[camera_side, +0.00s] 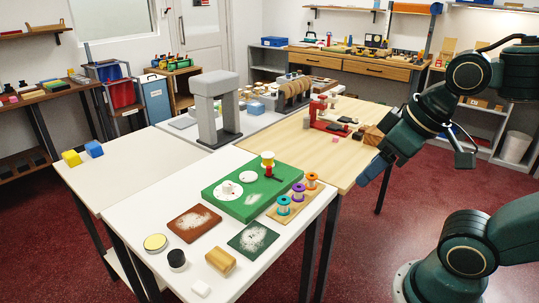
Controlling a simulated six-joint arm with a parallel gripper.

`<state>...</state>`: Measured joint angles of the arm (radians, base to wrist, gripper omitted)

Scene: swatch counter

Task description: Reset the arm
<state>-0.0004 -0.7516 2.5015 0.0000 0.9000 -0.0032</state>
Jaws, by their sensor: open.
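My arm, dark green, comes in from the right side of the side view. My gripper (369,171) points down and to the left, at the right edge of the wooden table (352,117). It is open, with nothing visible in it. It is up and to the right of the white table (118,211) and looks apart from the things there. The gap between its fingers is hard to make out at this angle.
A grey arch (213,84) stands behind. Red and black items (322,112) lie left of my gripper. Red floor shows below it.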

